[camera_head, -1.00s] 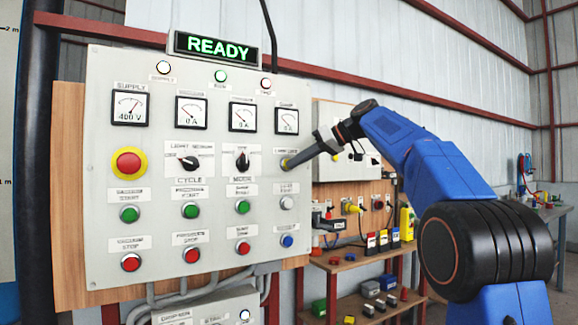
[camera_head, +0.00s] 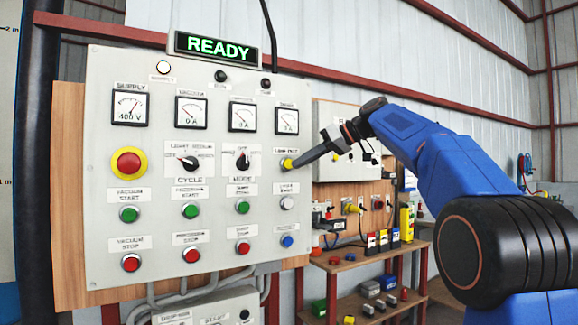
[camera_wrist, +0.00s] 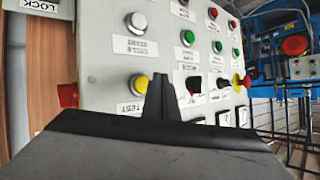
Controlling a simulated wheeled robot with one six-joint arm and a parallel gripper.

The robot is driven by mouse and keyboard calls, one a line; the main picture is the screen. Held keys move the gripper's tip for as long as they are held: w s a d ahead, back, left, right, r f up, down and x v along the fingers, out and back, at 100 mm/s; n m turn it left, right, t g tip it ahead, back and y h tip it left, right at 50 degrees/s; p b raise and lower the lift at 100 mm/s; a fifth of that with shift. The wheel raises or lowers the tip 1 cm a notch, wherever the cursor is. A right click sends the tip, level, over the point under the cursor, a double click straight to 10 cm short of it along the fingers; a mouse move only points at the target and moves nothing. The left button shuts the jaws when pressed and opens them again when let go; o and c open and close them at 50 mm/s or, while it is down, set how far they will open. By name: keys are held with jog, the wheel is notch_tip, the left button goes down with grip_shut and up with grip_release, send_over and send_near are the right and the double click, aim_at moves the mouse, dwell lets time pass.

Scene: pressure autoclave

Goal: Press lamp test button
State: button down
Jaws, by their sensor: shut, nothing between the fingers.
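The lamp test button (camera_head: 287,164) is a yellow button at the right side of the grey control panel (camera_head: 105,80), under a label reading LAMP TEST. It also shows in the wrist view (camera_wrist: 138,84), with an upside-down TEST label below it. My gripper (camera_head: 297,163) is shut and empty, its tip just right of the button and in front of the panel. The yellow cap is in view and a small gap seems to separate it from the tip. In the wrist view the dark fingers (camera_wrist: 160,88) stand right beside the button.
A white-grey button (camera_head: 287,203) and a blue button (camera_head: 287,241) sit below it; a meter (camera_head: 287,120) is above. The top-left lamp (camera_head: 164,67) is lit, while the middle (camera_head: 221,76) and right (camera_head: 266,84) lamps are dark. The sign (camera_head: 217,48) reads READY.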

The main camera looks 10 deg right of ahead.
jog(key=s, duration=0.1)
jog(key=s+d, duration=0.1)
jog(key=s, duration=0.1)
jog(key=shift+s, duration=0.1)
dwell(0.8)
jog(key=s+d+f+m+h, duration=0.1)
jog(key=s+f+m+h, duration=0.1)
jog(key=s+f, duration=1.2)
jog(key=s+d+f+m+g+h, duration=0.1)
jog(key=s+d+f+m+h, duration=0.1)
jog(key=s+f, duration=1.1)
jog(key=s+d+f+m+g+h, duration=0.1)
jog(key=s+f+m+h, duration=0.3)
jog(key=s+f, duration=1)
notch_tip(320, 180, down, 10)
jog(key=shift+s+d+h, duration=0.3)
jog(key=shift+d+h, duration=0.4)
jog(key=shift+h, duration=0.4)
